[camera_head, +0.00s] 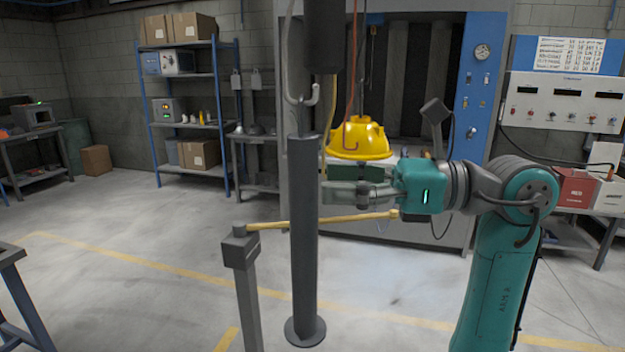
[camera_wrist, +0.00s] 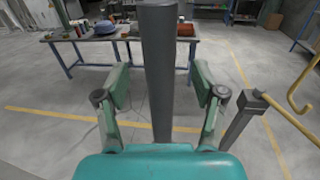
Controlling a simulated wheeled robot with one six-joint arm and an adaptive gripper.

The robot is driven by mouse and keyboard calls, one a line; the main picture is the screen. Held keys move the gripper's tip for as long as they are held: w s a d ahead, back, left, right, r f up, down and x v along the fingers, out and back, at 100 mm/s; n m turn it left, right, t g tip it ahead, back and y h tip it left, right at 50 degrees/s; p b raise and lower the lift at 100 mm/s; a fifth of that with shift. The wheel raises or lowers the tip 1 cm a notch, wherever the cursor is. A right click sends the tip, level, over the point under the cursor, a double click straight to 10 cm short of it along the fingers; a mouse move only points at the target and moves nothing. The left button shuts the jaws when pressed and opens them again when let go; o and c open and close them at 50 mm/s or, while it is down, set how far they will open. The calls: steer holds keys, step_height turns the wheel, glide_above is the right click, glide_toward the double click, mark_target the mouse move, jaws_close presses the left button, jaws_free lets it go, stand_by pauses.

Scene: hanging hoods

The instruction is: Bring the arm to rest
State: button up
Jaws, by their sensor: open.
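My arm (camera_head: 500,230) reaches leftward from the right side of the head view, its forearm roughly level. My gripper (camera_head: 338,183) is beside a dark grey upright post. In the wrist view my gripper (camera_wrist: 161,85) is open, with green pads spread on both sides of the dark post (camera_wrist: 160,60). The post shows between the fingers with gaps on each side; I cannot tell whether it stands within their reach. Nothing is held.
A yellow hood (camera_head: 360,138) hangs behind my gripper. A shorter post (camera_head: 240,270) carries a yellow rod (camera_head: 315,220) passing just below my gripper; its hooked end (camera_wrist: 300,95) shows at right in the wrist view. A workbench (camera_wrist: 112,38) stands farther off. Floor at left is mostly clear.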

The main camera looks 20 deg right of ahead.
steer(key=v, duration=0.7)
